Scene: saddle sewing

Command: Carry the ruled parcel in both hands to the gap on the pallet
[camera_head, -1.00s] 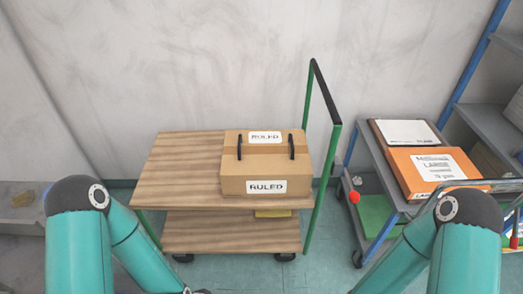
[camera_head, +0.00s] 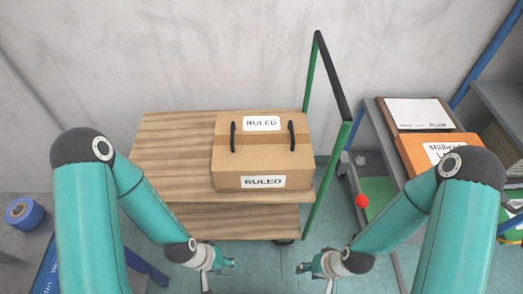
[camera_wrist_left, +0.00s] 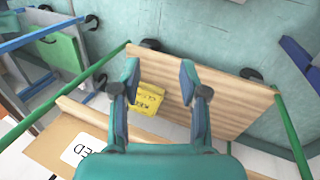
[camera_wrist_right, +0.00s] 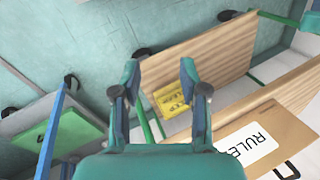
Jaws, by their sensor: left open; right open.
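The ruled parcel (camera_head: 227,165) is a closed cardboard box with two dark handles and white "RULED" labels. It sits on the right part of the wooden cart top (camera_head: 165,160). Part of it shows in the left wrist view (camera_wrist_left: 45,145) and in the right wrist view (camera_wrist_right: 288,130). My left gripper (camera_head: 230,263) is open and empty, in front of the cart and below the parcel. My right gripper (camera_head: 302,268) is open and empty, also in front and to the right. Both are apart from the parcel. No pallet or gap is in view.
The cart has a green and black push handle (camera_head: 325,100) on its right. A yellow box (camera_wrist_left: 147,98) lies on its lower shelf. A grey trolley at right carries an orange box (camera_head: 410,150) and a white-labelled box (camera_head: 418,112). A blue roll (camera_head: 22,213) is at left.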

